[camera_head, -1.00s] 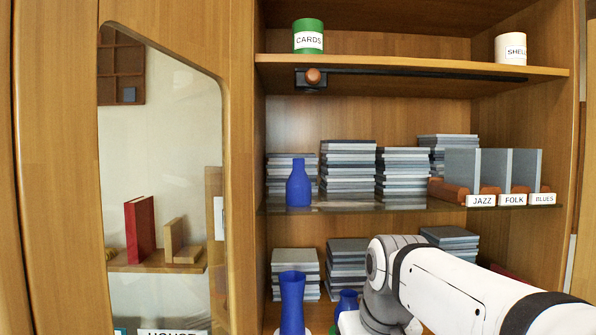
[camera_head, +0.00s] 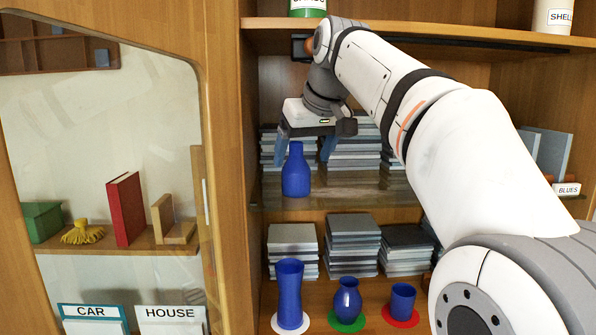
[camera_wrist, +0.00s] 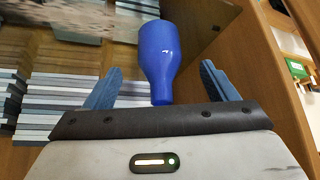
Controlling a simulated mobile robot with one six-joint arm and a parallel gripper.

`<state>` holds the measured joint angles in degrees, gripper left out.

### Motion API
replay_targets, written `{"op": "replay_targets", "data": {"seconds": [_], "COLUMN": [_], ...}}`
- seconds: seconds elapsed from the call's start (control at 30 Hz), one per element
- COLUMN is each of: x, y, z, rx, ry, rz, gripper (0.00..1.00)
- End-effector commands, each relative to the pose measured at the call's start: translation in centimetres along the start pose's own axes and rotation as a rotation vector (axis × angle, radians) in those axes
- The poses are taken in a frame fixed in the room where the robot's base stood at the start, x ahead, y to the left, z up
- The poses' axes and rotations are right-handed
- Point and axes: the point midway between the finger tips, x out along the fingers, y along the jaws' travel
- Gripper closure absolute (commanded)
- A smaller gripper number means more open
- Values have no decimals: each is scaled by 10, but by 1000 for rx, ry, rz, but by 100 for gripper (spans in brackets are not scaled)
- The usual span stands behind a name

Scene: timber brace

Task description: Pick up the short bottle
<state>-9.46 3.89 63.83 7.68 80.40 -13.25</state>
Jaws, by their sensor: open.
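A blue bottle (camera_head: 295,178) with a narrow neck stands upright on the glass middle shelf. My gripper (camera_head: 305,152) is above it, pointing down, open and empty. Its two blue fingers appear on either side of the bottle's neck. In the wrist view the bottle (camera_wrist: 158,55) lies between the spread fingers of my gripper (camera_wrist: 161,68), with a gap visible on both sides. On the lower shelf stand a tall blue vase (camera_head: 289,290) on a white disc, a round-bellied blue vase (camera_head: 347,298) on a green disc, and a blue cup (camera_head: 402,302) on a red disc.
Stacks of grey cases (camera_head: 352,158) stand behind the bottle. The upper wooden shelf (camera_head: 270,23) is above my gripper and carries a green can (camera_head: 307,8) and a white can (camera_head: 551,15). A glazed cabinet door (camera_head: 226,160) is on the left.

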Motion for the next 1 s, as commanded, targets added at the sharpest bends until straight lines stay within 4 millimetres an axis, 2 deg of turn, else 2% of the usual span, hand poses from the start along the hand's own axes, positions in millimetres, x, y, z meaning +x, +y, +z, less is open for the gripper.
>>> {"op": "replay_targets", "data": {"seconds": [0.3, 0.6, 1.0], "x": [43, 49, 49], "y": [1, 2, 3], "z": [-2, -1, -1], "rx": [7, 9, 10], "ry": [-3, -1, -1], "rz": [4, 6, 6], "gripper": [21, 21, 53]}}
